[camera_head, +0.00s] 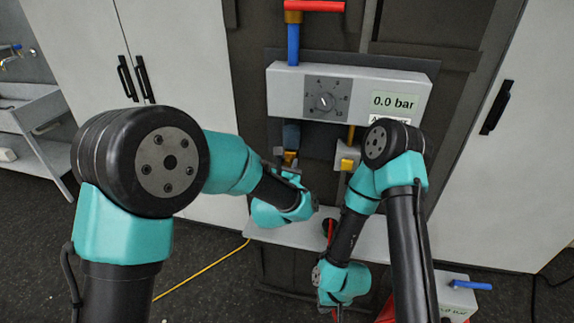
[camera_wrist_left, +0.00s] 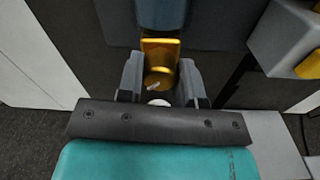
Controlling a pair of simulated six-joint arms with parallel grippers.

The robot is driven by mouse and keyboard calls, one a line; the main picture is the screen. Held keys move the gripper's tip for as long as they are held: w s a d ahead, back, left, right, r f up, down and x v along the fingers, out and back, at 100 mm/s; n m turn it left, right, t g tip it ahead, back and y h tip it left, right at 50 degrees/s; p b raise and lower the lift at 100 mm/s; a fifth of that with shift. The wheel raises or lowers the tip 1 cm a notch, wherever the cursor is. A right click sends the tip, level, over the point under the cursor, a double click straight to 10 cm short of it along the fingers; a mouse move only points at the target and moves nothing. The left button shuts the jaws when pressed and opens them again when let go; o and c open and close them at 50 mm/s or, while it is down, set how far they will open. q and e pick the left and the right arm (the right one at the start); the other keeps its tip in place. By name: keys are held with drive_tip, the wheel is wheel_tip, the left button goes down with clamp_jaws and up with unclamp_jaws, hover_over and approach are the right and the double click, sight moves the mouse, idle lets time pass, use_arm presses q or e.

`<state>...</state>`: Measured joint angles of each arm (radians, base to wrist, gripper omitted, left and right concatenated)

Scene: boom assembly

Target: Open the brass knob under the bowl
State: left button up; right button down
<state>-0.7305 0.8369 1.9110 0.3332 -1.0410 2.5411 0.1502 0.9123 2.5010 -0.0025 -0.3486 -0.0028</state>
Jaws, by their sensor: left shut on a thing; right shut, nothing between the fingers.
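The brass knob (camera_wrist_left: 158,76) sits under the blue-grey bowl (camera_wrist_left: 160,12) in the left wrist view. In the head view the bowl (camera_head: 291,133) hangs below the grey panel box, with a little brass (camera_head: 290,157) showing under it. My left gripper (camera_wrist_left: 159,80) is shut on the brass knob, one finger on each side. In the head view my left gripper (camera_head: 288,156) is just under the bowl, partly hidden by its wrist. My right gripper (camera_head: 337,314) is shut and empty, low at the bottom edge; its fingers barely show.
The grey panel box (camera_head: 285,92) has a dial (camera_head: 326,101) and a display reading 0.0 bar (camera_head: 395,101). A grey block with a yellow part (camera_head: 347,160) hangs right of the bowl. A blue-handled device (camera_head: 458,294) stands at lower right.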

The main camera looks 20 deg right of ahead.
use_arm(q)
drive_tip(key=c, duration=0.3)
